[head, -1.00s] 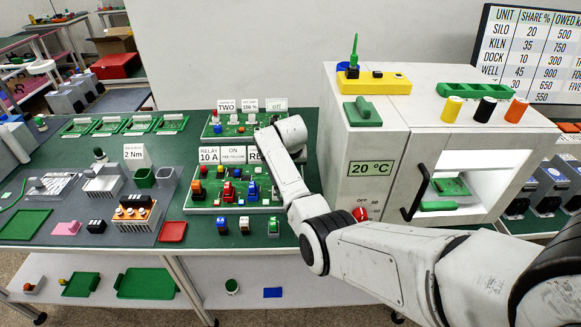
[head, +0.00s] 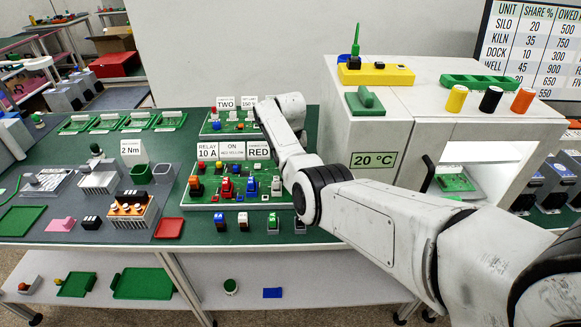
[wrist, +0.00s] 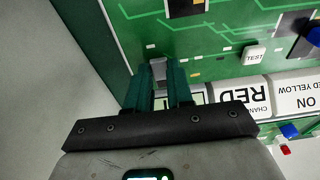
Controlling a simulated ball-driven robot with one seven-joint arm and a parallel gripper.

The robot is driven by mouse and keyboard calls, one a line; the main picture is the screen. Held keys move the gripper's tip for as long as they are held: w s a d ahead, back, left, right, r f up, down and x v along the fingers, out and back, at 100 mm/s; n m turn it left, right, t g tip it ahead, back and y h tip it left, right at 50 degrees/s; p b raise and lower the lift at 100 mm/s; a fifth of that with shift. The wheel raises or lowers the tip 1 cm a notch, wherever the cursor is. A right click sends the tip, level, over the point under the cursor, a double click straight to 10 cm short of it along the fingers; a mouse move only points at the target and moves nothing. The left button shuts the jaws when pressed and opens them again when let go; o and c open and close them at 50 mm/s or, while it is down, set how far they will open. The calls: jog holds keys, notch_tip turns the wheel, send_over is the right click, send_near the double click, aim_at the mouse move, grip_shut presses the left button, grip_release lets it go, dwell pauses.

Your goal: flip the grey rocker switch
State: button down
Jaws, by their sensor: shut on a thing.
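In the wrist view, the two green fingers of my gripper (wrist: 159,88) are shut on a small grey piece, which looks like the grey rocker switch (wrist: 159,69). It sits near the edge of a green circuit board (wrist: 225,40). Most of the switch is hidden between the fingers, so I cannot tell which way it is tipped.
A white TEST button (wrist: 255,54) and a dark grey block (wrist: 187,8) are on the board near the fingers. Upside-down label cards (wrist: 240,97) stand close beside my gripper. In the head view, the front board (head: 207,194) carries several coloured parts. A white oven (head: 375,130) stands to the right.

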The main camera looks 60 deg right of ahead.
jog(key=shift+w+d+f+y+b, duration=0.15)
jog(key=shift+f+y+b, duration=0.2)
jog(key=shift+b, duration=0.5)
jog(key=shift+r+g, duration=0.3)
jog(key=c, duration=1)
grip_release()
jog(key=shift+r, duration=0.1)
notch_tip(320, 180, up, 11)
jog(key=shift+b, duration=0.4)
